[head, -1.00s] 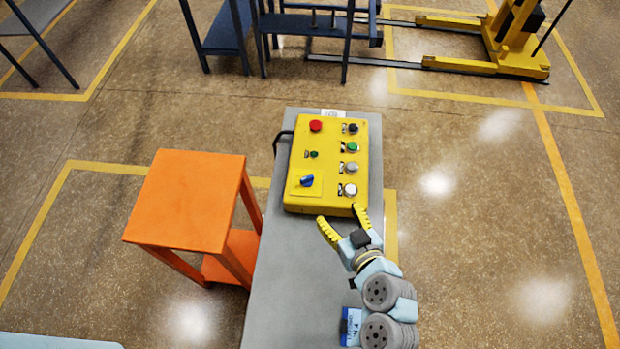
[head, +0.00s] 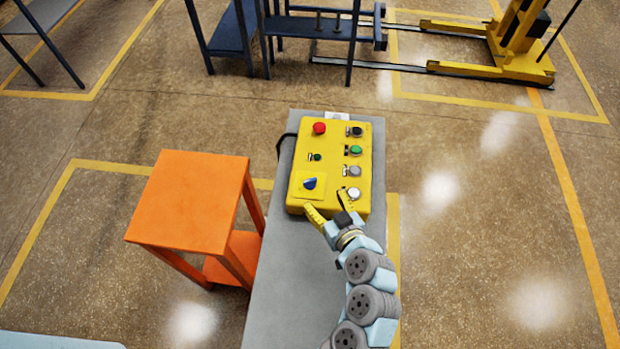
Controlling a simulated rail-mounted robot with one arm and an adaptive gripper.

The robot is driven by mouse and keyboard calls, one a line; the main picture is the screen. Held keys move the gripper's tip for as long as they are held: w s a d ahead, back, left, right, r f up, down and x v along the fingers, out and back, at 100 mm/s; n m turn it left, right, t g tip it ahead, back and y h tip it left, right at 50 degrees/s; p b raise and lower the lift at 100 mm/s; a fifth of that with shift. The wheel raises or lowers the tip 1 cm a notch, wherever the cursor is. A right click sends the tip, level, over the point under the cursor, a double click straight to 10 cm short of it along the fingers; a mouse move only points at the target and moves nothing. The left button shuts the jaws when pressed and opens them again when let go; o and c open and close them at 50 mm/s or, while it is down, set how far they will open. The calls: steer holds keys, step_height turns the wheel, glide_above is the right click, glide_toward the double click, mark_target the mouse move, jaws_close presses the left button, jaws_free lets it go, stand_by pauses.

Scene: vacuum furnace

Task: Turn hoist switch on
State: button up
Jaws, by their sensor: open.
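The yellow control box (head: 333,138) lies on a grey stand in the head view. Its blue rotary switch (head: 310,184) is at the lower left of the panel, on a yellow square plate. I cannot read its label, so I cannot tell for certain that it is the hoist switch. My gripper (head: 326,202) is open, with its yellow fingers at the box's near edge. The left finger is just below the blue switch and the right finger is by the lowest white button (head: 353,193). Nothing is between the fingers.
The panel also has a red button (head: 319,128), a green button (head: 355,150) and several others. The grey stand (head: 290,290) extends toward me. An orange table (head: 190,200) stands to the left. Open floor lies to the right; a yellow lift (head: 515,50) is at the back.

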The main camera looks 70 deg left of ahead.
mark_target(311, 181)
steer(key=shift+p+x, duration=0.3)
steer(key=shift+x, duration=4.9)
steer(key=shift+c, duration=0.3)
steer(key=shift+f, duration=0.1)
steer(key=c, duration=1.1)
